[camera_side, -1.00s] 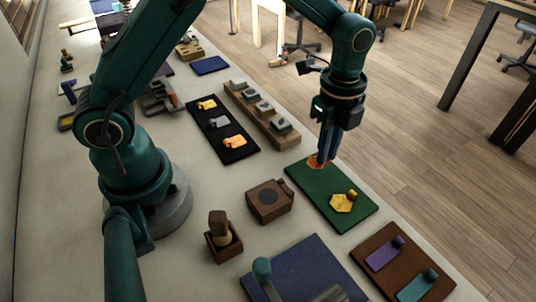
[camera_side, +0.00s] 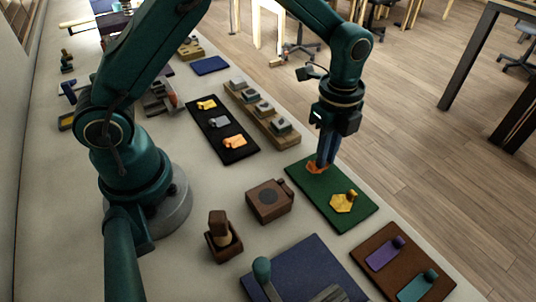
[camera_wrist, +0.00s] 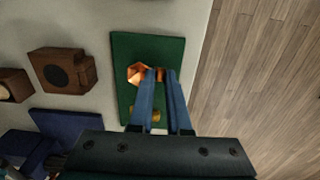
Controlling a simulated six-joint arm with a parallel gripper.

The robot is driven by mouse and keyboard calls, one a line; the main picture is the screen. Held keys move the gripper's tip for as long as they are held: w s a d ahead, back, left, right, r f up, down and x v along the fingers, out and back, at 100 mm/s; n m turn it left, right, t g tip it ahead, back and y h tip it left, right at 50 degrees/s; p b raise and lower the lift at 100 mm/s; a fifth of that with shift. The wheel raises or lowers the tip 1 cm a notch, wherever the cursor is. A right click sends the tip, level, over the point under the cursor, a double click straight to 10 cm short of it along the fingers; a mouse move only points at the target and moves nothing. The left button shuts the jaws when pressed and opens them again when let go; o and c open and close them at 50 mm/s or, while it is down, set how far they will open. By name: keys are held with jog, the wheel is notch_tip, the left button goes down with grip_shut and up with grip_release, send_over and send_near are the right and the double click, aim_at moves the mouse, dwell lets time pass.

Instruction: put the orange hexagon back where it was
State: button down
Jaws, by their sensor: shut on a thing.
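The orange hexagon (camera_side: 314,168) is at the far end of the green mat (camera_side: 304,181), at or just above its surface; I cannot tell if it touches. In the wrist view the orange hexagon (camera_wrist: 135,74) shows beside my fingertips, partly hidden by them. My gripper (camera_side: 323,164) points down over the mat, its blue fingers shut on the hexagon's knob. In the wrist view my gripper (camera_wrist: 160,73) hides part of the green mat (camera_wrist: 122,50). A yellow hexagon (camera_side: 341,204) with a knob lies on the same mat, nearer the camera.
A brown wooden block (camera_side: 269,200) with a dark disc stands left of the mat. A black mat (camera_side: 228,149) with small pieces and a wooden rack (camera_side: 252,107) of metal blocks lie behind. A brown mat (camera_side: 377,264) with purple and teal pieces is in front.

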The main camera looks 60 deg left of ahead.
jog(key=shift+f, duration=0.35)
jog(key=c, duration=0.8)
grip_release()
jog(key=s+a+r+n+t, duration=0.2)
jog(key=r, duration=0.7)
jog(key=s+a+r+n+t, duration=0.2)
jog(key=s+r, duration=0.1)
jog(key=r, duration=0.5)
jog(key=s+f+n, duration=0.1)
jog(key=s+n, duration=0.2)
jog(key=n, duration=0.1)
jog(key=s+a+n+t, duration=0.1)
jog(key=s+n, duration=0.3)
jog(key=n, duration=0.1)
jog(key=s+a+f+n, duration=0.1)
jog(key=s+n, duration=0.2)
jog(key=n, duration=0.2)
jog(key=shift+s+f+t, duration=0.3)
jog(key=shift+s+f, duration=0.05)
jog(key=shift+s, duration=0.05)
